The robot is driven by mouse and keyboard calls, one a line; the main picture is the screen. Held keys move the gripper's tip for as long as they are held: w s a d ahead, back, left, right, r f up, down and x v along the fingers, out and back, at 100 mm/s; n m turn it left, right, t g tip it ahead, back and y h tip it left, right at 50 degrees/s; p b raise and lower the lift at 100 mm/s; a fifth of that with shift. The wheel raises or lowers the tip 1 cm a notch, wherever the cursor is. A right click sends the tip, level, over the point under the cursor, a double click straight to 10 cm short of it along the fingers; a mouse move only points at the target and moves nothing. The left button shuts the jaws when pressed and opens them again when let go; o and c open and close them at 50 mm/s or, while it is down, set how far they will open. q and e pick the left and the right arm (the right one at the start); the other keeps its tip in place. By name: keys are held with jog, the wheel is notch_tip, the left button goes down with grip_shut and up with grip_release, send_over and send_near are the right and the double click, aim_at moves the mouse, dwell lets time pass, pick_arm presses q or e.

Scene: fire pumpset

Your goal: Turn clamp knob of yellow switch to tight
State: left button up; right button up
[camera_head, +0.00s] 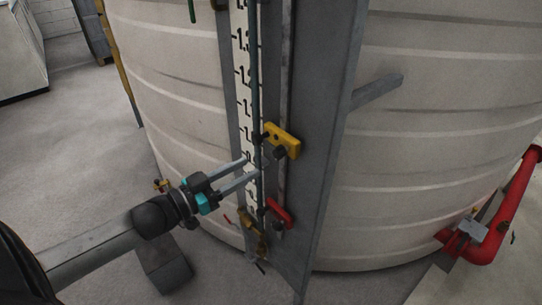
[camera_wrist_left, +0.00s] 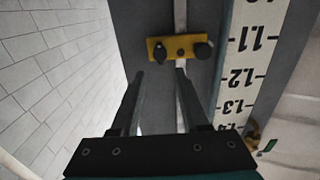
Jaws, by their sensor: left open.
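The yellow switch (camera_head: 287,142) is fixed on the upright metal channel beside the white scale. Dark knobs sit on it, one of them (camera_head: 279,153) at its lower side. In the left wrist view the yellow switch (camera_wrist_left: 180,41) lies beyond the fingertips, with a dark knob (camera_wrist_left: 203,51) at its right and a smaller dark part (camera_wrist_left: 160,51) at its left. I cannot tell how tight the clamp knob is. My left gripper (camera_head: 251,168) is open and empty, below and left of the yellow switch. Its fingers (camera_wrist_left: 160,74) appear apart from the switch. My right gripper is out of view.
A red switch (camera_head: 280,213) sits lower on the same channel, near a brass valve (camera_head: 251,221). The numbered scale (camera_head: 243,75) runs up beside it. A large ribbed tank (camera_head: 185,100) stands behind. A red pipe (camera_head: 507,215) is at the right.

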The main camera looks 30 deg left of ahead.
aim_at(276, 153)
pick_arm(q)
jog(key=shift+x, duration=4.15)
grip_shut()
